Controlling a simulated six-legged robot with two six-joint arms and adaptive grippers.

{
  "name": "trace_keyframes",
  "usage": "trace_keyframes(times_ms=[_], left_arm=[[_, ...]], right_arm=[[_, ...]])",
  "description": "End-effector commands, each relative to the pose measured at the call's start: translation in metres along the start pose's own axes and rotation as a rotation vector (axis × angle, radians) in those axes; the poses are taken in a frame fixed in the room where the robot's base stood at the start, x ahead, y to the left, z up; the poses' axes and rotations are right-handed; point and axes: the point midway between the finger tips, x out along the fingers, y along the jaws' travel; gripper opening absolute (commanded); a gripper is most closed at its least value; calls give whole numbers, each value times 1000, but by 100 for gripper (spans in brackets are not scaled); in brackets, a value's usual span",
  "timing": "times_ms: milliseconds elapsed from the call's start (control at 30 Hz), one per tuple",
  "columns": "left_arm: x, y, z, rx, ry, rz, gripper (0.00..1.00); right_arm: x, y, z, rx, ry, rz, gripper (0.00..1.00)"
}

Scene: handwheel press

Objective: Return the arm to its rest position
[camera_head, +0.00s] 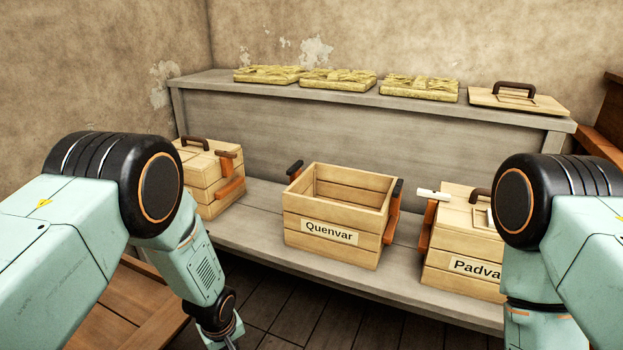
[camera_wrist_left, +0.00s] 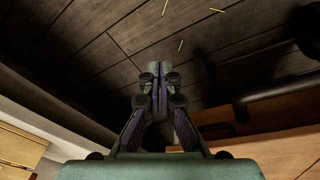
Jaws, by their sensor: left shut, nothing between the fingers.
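My left arm comes in from the left in the head view and bends down in front of the low grey bench. Its gripper is at the bottom edge there, mostly cut off. In the left wrist view my left gripper (camera_wrist_left: 160,72) is shut and empty, its fingers together over the dark plank floor (camera_wrist_left: 90,55). My right arm shows at the right of the head view, its forearm hanging down in front of the crate labelled "Padva…" (camera_head: 460,240). The right gripper is out of the picture.
An open, empty crate labelled "Quenvar" (camera_head: 330,252) stands mid-bench. A lidded crate (camera_head: 215,195) stands left. Straw-coloured slabs (camera_head: 338,80) and a handled lid (camera_head: 517,100) lie on the upper shelf (camera_head: 215,84). Brown woodwork (camera_head: 110,310) is beside my left arm.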

Motion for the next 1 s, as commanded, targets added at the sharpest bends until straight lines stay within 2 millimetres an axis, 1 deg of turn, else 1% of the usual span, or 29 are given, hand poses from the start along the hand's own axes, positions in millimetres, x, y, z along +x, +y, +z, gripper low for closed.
trace_keyframes(times_ms=[33, 133, 267, 300, 367, 400, 467, 500, 600, 633, 700, 767, 867, 1000], left_arm=[[1, -12, 13, 72, -8, 13, 0], [-2, -36, 41, 228, -13, 41, 0], [-16, -78, 81, 415, -18, 58, 0], [-23, -91, 94, 464, -20, 58, 0], [-35, -112, 113, 533, -25, 54, 0], [-45, -127, 126, 572, -32, 48, 0], [-62, -149, 146, 621, -48, 36, 0], [-75, -163, 158, 644, -61, 25, 0], [-107, -194, 188, 662, -108, -3, 0], [-115, -202, 195, 654, -125, -12, 0], [-131, -216, 210, 635, -168, -30, 0], [-140, -222, 218, 623, -193, -38, 0], [-142, -223, 218, 617, -195, -38, 0], [-141, -223, 218, 617, -197, -38, 0]], right_arm=[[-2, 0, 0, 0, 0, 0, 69], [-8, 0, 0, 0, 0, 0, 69], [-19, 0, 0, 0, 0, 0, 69], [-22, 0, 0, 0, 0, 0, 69], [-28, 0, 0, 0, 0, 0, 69], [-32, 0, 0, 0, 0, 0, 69], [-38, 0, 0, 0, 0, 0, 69], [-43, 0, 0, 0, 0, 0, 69], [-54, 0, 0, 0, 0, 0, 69], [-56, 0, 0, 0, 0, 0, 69], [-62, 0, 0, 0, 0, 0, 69], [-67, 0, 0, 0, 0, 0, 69], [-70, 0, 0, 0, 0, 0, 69], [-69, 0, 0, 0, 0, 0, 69]])
